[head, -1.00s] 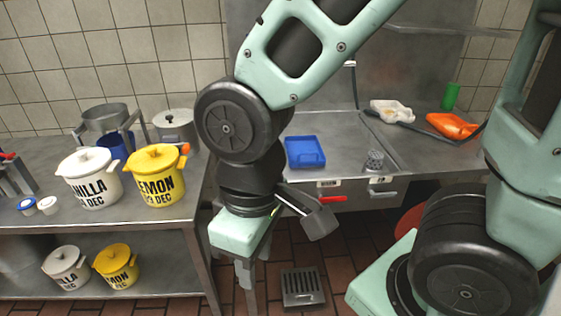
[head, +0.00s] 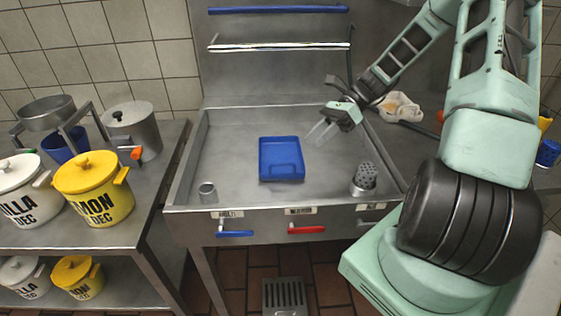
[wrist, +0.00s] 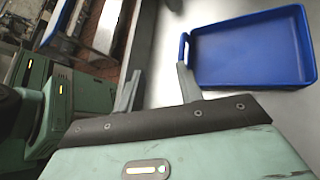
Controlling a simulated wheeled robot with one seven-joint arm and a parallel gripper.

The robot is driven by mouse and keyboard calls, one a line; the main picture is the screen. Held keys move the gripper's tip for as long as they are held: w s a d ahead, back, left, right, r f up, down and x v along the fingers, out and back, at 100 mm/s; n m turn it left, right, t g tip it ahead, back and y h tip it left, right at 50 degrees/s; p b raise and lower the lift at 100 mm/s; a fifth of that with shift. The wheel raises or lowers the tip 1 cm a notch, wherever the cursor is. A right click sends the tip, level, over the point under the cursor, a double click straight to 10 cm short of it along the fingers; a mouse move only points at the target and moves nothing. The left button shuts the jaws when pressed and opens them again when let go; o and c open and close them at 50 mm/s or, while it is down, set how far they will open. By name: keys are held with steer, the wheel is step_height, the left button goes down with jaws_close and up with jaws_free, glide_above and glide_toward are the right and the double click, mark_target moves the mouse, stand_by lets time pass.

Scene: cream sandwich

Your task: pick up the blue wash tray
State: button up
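The blue wash tray (head: 281,158) is a shallow rectangular tray with a raised rim. It lies flat in the middle of the steel sink basin in the head view, and shows at upper right in the wrist view (wrist: 250,45). My gripper (head: 321,131) is above the basin, to the right of the tray and apart from it. Its two pale fingers stand apart with nothing between them. In the wrist view the fingers (wrist: 156,80) point up the picture, and the right one is close to the tray's left rim in the picture.
A small metal cup (head: 207,192) stands at the basin's front left, and a perforated metal cylinder (head: 364,178) at front right. Pots, including a yellow one (head: 93,188), crowd the left table. Blue and red handles (head: 306,230) line the sink front.

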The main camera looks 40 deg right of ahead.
steer(key=s+d+f+m+t+y, duration=0.1)
steer(key=s+d+m+t, duration=0.1)
steer(key=d+m+t, duration=0.45)
steer(key=w+a+f, duration=0.1)
steer(key=a, duration=0.2)
steer(key=w+a+f+g, duration=0.1)
steer(key=a, duration=0.1)
steer(key=w+a+f+n+g, duration=0.1)
steer(key=w+a+f, duration=0.1)
steer(key=a, duration=0.1)
steer(key=shift+a+f, duration=0.1)
steer(key=shift+a, duration=0.2)
steer(key=shift+s+p+x, duration=0.1)
steer(key=shift+p+x, duration=0.1)
steer(key=shift+x, duration=1.15)
steer(key=shift+s+p+x, duration=0.15)
steer(key=shift+p+x, duration=0.05)
steer(key=shift+x, duration=1.15)
steer(key=shift+a, duration=0.1)
jaws_close()
